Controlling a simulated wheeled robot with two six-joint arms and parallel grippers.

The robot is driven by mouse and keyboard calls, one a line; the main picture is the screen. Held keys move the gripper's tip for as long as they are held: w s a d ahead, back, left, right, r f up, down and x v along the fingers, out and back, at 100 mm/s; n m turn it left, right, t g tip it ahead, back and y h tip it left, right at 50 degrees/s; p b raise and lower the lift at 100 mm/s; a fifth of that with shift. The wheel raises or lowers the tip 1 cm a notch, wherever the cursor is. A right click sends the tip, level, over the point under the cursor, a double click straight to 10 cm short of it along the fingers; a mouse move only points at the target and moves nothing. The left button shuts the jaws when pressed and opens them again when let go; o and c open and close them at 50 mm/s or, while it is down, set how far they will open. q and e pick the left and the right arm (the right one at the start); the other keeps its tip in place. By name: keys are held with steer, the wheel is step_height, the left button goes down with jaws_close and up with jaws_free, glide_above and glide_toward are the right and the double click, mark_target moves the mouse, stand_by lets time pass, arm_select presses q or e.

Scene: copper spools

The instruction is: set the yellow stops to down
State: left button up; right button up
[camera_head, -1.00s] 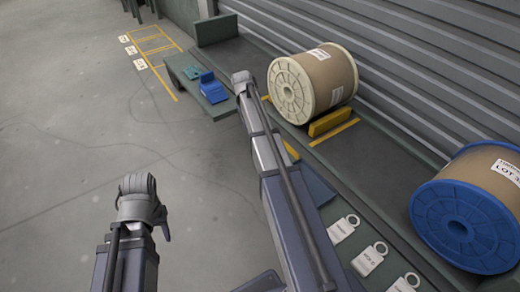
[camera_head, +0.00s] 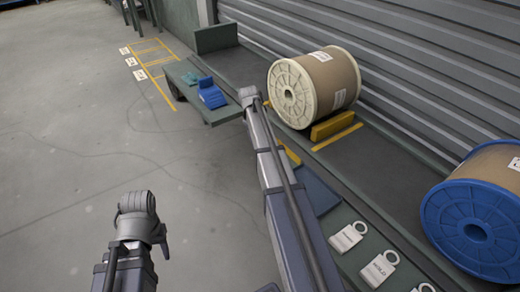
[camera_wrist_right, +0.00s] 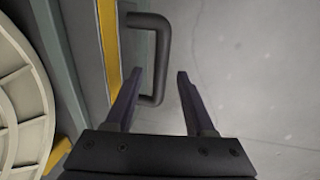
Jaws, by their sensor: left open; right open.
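A yellow stop (camera_head: 332,124) is a raised block against the lower right side of the cream-flanged copper spool (camera_head: 312,88) on the dark track. Another yellow piece (camera_head: 291,154) shows beside my right arm, partly hidden by it. In the right wrist view, my right gripper (camera_wrist_right: 158,75) is open, with a dark D-shaped handle (camera_wrist_right: 161,60) between its fingertips, next to a yellow strip (camera_wrist_right: 109,45). In the head view the right gripper's fingers are hidden behind my arm. My left gripper (camera_head: 162,243) is open over the floor at lower left, mostly hidden by its wrist.
A blue-flanged spool (camera_head: 475,228) stands on the track at right. White tags (camera_head: 347,237) lie along the track's near edge. A green bench (camera_head: 185,74) holds a blue object (camera_head: 211,95).

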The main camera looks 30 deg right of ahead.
steer(key=shift+d+f+b, duration=0.2)
steer(key=shift+f+b, duration=0.4)
steer(key=shift+f, duration=0.5)
steer(key=shift+r, duration=0.1)
steer(key=shift+c, duration=0.2)
jaws_close()
stand_by(0.4)
